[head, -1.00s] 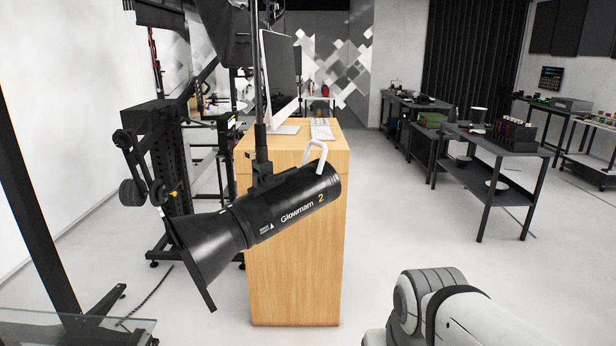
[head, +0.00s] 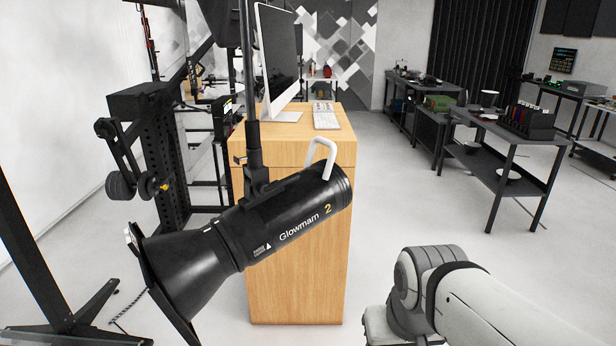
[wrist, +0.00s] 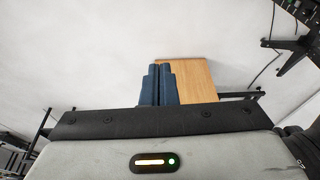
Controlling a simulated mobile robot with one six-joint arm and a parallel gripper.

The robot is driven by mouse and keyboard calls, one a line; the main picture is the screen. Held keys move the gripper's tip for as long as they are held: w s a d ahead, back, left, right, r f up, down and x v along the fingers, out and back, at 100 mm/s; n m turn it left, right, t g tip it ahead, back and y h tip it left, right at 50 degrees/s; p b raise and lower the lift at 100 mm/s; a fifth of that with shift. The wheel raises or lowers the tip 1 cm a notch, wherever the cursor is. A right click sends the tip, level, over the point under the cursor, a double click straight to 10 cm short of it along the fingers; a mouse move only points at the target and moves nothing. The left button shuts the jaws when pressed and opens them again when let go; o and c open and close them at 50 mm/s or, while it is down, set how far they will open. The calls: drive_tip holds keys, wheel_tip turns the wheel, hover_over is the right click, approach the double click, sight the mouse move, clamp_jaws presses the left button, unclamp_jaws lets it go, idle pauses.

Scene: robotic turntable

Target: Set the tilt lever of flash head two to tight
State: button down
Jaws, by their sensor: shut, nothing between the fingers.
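Flash head two (head: 290,222), a black cylinder marked "Glowmam 2", hangs tilted from a vertical pole in the middle of the head view, its wide front end down to the left. A white looped handle (head: 321,157) rises at its rear end. A small dark lever-like part (head: 240,159) sticks out left of the pole just above the bracket; whether it is the tilt lever, and its setting, I cannot tell. My gripper (wrist: 160,67) shows in the wrist view as blue fingers, shut and empty. The flash head is not clearly visible there.
A wooden desk (head: 297,285) with a monitor (head: 277,60) and keyboard (head: 326,117) stands right behind the flash head. Black stands with weights (head: 120,186) are at left. Dark workbenches (head: 495,150) stand at right. The floor between desk and benches is clear.

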sight(318, 184)
drive_tip(key=shift+s+r, duration=0.1)
drive_tip(key=w+a+r+m+g+y+b, duration=0.1)
drive_tip(key=w+a+r+m+y+b, duration=0.2)
drive_tip(key=w+a+m+y+b, duration=0.5)
drive_tip(key=w+d+r+t+y+b, duration=0.1)
drive_tip(key=w+d+r+t+y, duration=0.2)
drive_tip(key=w+r+y, duration=0.3)
drive_tip(key=w+d+r+t+y, duration=0.3)
drive_tip(key=w+r+t+y, duration=0.15)
drive_tip(key=w, duration=0.25)
drive_tip(key=shift+m+g+y, duration=0.35)
drive_tip(key=shift+m+g, duration=0.1)
drive_tip(key=shift+m, duration=0.05)
drive_tip(key=p+x, duration=0.1)
drive_tip(key=x, duration=0.8)
drive_tip(key=shift+s+a+r+p, duration=0.15)
drive_tip(key=shift+a+r+p, duration=0.05)
drive_tip(key=shift+p, duration=0.2)
